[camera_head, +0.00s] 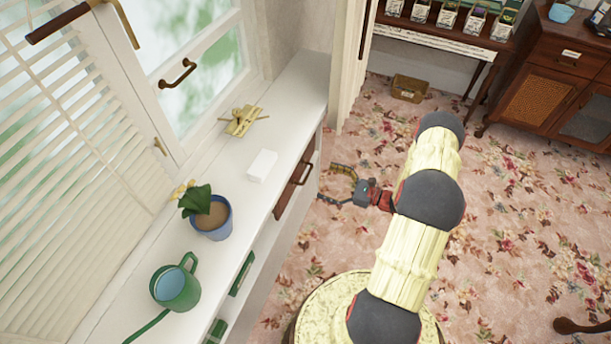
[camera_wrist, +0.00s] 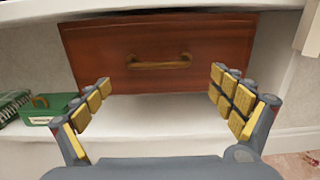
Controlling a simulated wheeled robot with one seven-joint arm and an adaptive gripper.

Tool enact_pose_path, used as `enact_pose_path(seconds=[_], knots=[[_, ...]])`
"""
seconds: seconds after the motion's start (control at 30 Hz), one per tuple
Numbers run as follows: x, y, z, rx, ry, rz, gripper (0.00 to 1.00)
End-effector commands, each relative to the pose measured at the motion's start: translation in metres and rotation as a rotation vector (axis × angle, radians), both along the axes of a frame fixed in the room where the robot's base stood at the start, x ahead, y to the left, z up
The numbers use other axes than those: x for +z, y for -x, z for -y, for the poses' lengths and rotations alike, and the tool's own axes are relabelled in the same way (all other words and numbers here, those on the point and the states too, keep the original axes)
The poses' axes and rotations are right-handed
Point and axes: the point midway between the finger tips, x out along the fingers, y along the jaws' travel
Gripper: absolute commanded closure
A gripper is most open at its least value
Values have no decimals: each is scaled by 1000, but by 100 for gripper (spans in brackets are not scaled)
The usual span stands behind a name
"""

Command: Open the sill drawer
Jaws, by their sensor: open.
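The sill drawer (camera_wrist: 158,45) is a reddish-brown wooden front under the white window sill, and it looks shut. Its brass-coloured handle (camera_wrist: 159,62) is a horizontal bar at the middle of the front. In the head view the drawer (camera_head: 294,180) shows edge-on under the sill's room-side edge. My gripper (camera_head: 338,182) is in front of the drawer with a gap between them. In the wrist view my gripper (camera_wrist: 160,90) is open and empty. Its padded fingers stand wide to the left and right of the handle and slightly below it, not touching it.
The white sill (camera_head: 222,275) holds a potted plant (camera_head: 213,217), a green watering can (camera_head: 177,287), a white block (camera_head: 262,165) and a brass-coloured object (camera_head: 242,121). A green box (camera_wrist: 53,113) sits on the shelf below, left of the drawer. Floral carpet (camera_head: 300,290) lies open beside the sill.

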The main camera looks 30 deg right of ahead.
Motion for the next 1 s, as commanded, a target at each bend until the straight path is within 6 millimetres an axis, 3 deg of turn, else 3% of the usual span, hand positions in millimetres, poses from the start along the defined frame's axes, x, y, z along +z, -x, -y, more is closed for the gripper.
enact_pose_path(seconds=[0.5,0.9,1.0], knots=[[-1,-53,-43,6,-1,0,6],[1,-59,-48,5,-1,-1,6],[0,-59,-48,5,-1,-1,11]])
